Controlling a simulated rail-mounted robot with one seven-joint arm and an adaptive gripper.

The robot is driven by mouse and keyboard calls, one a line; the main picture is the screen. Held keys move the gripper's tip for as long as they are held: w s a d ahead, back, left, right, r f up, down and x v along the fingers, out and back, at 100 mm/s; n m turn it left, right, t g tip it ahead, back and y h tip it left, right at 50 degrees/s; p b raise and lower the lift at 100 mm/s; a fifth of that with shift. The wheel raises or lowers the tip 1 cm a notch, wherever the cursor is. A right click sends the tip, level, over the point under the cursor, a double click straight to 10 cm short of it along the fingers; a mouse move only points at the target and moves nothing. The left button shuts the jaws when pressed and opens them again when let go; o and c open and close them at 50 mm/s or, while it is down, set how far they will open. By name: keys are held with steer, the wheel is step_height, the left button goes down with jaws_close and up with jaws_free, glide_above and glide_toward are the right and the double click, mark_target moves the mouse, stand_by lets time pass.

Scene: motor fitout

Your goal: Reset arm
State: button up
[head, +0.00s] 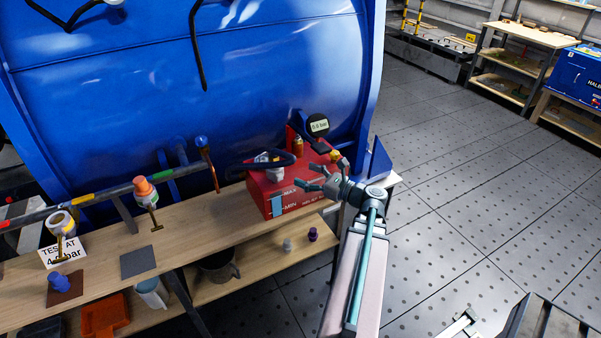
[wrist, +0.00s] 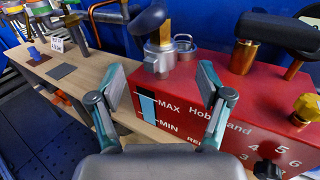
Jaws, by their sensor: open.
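My gripper (head: 318,178) is open and empty at the right end of the bench, just in front of the red box. In the wrist view its two fingers (wrist: 160,108) are spread apart, with the red box (wrist: 255,115) beyond them. The box also shows in the head view (head: 296,192), with MAX and MIN marks beside a blue level strip on its front. I cannot tell whether a fingertip touches the box. My arm reaches in from the lower right of the head view.
A big blue tank (head: 190,75) stands behind the wooden bench (head: 190,222). A pipe with an orange knob (head: 143,187) runs along it. A lower shelf (head: 255,262) holds a mug.

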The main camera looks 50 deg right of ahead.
stand_by(0.5)
steer(key=s+a+f+n+g+y, duration=0.1)
steer(key=s+a+f+n+g, duration=0.1)
steer(key=a+f+n+g, duration=0.6)
steer(key=s+a+f+n+g, duration=0.15)
steer(key=a+f+n, duration=0.35)
steer(key=f, duration=0.8)
steer(key=s+a+f+n+g+y, duration=0.1)
steer(key=s+a+f+n+g, duration=0.1)
steer(key=a+f+n+g, duration=0.6)
steer(key=s+a+f+n+g+h, duration=0.5)
steer(key=s+a+f+n+g, duration=0.2)
steer(key=s+a+f+n, duration=0.5)
steer(key=shift+s+a+f+n+h, duration=0.35)
steer(key=shift+s+a+f, duration=2.05)
steer(key=shift+s+a, duration=1.55)
steer(key=shift+s+d, duration=0.55)
